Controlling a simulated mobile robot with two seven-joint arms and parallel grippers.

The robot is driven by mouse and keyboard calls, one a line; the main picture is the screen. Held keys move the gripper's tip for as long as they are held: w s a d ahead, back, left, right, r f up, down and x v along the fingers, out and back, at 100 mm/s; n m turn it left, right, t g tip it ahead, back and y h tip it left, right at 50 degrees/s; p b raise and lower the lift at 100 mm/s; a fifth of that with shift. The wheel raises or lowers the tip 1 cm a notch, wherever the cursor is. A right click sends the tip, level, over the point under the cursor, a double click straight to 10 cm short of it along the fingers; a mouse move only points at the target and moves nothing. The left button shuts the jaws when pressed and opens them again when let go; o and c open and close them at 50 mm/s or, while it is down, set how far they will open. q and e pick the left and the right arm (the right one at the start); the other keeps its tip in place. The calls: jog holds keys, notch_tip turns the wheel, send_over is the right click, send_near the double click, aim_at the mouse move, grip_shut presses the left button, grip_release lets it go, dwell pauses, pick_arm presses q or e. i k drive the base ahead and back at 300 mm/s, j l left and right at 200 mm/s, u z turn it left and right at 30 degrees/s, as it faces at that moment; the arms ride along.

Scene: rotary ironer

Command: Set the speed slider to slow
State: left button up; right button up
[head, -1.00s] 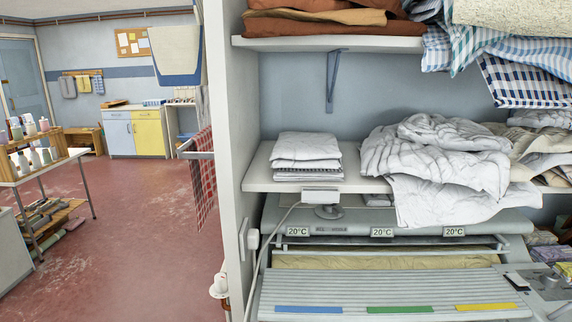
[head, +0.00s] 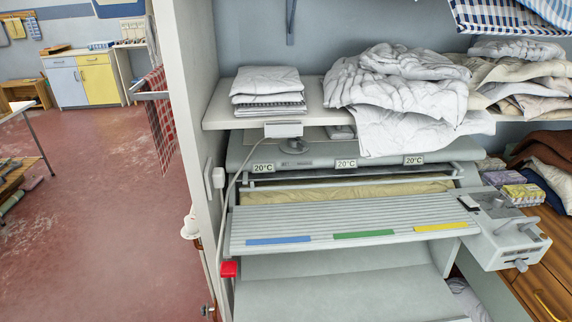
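The rotary ironer (head: 340,222) stands under the shelf, with a slatted front board bearing blue, green and yellow strips. A grey control box (head: 510,243) sits at its right end. On the box are a small dark part (head: 468,202), a raised fitting and a light lever-like part (head: 530,223). The speed slider cannot be told apart with certainty at this size, and its setting cannot be read. Neither of my grippers is in view.
A shelf (head: 222,115) above holds folded white cloths (head: 268,86) and a crumpled white heap (head: 395,85). Small packets (head: 522,195) stand behind the control box; a wooden drawer unit (head: 545,290) is at right.

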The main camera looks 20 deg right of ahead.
aim_at(520, 263)
jog(key=z, duration=2.2)
